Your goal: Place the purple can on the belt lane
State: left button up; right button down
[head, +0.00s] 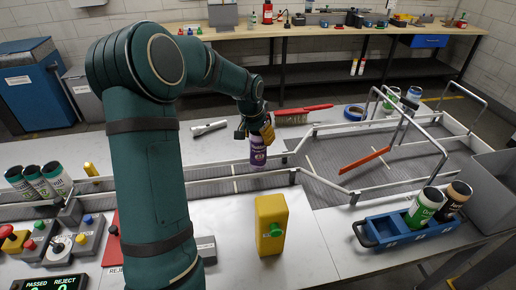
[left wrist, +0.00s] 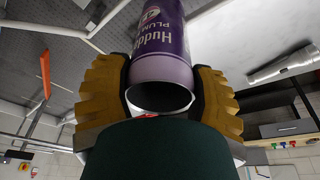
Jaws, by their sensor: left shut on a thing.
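The purple can (head: 258,153) is held upright by my left gripper (head: 261,130) over the railed belt lane (head: 222,178). The can's lower end is beside the metal guide rails, near where the narrow lane meets the wide grey area. I cannot tell whether its bottom touches the belt. In the left wrist view, the purple can (left wrist: 162,50) sits between the two yellow-padded fingers of my left gripper (left wrist: 165,95). Its hollow, dark end faces the camera. My right gripper is not in view.
A yellow box with a green button (head: 271,225) stands in front of the lane. A blue carrier (head: 395,228) with green and dark cans stands at right. A red-handled brush (head: 300,113) and a flashlight (head: 208,128) lie behind. An orange bar (head: 364,160) crosses the wide area.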

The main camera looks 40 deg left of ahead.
pick_arm(q)
jog(key=shift+f, duration=2.1)
jog(key=shift+f+b, duration=0.15)
jog(key=shift+b, duration=0.15)
jog(key=o, duration=0.8)
jog(key=p+v, duration=0.1)
jog(key=v, duration=1.1)
jog(key=shift+r, duration=0.2)
jog(key=shift+f, duration=0.1)
